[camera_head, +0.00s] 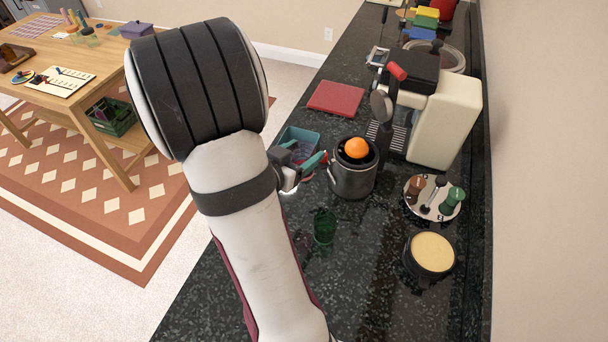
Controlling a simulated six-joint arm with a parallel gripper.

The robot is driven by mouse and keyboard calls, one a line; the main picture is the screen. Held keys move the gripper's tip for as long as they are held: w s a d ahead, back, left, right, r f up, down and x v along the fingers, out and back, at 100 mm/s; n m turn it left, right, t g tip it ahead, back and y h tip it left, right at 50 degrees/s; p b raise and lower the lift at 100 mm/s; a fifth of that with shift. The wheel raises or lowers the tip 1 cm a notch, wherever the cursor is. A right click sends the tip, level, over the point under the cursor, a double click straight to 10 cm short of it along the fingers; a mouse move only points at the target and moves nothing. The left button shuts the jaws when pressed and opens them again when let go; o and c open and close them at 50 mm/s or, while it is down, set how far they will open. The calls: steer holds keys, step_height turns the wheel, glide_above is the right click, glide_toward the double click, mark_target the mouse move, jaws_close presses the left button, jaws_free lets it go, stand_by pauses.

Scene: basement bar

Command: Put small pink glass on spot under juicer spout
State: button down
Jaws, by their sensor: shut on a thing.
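The juicer (353,181) is a dark and steel cylinder on the black counter, with an orange (356,148) on top. My gripper (312,163) is just left of the juicer, partly behind my own arm. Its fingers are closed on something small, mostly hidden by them. A pinkish see-through patch by the fingers, in front of the teal bin (301,137), fits the small pink glass, but its outline is unclear. The juicer's spout and the spot under it are hard to make out; the gripper is close to that side.
A green glass (324,227) stands in front of the juicer. A round tray with shakers (433,198) and a yellow-topped round container (432,254) are at right.

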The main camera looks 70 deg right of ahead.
steer(key=shift+w+d+r+n+t, duration=0.1)
steer(key=shift+d+r+n+t, duration=0.1)
steer(key=shift+d+n+t, duration=0.3)
steer(key=shift+w+a+f, duration=0.1)
steer(key=shift+w+f, duration=0.05)
steer(key=shift+f, duration=0.2)
steer(key=shift+t, duration=0.3)
step_height(320, 180, down, 13)
steer(key=x, duration=0.4)
steer(key=shift+r, duration=0.1)
steer(key=shift+c, duration=0.2)
jaws_free()
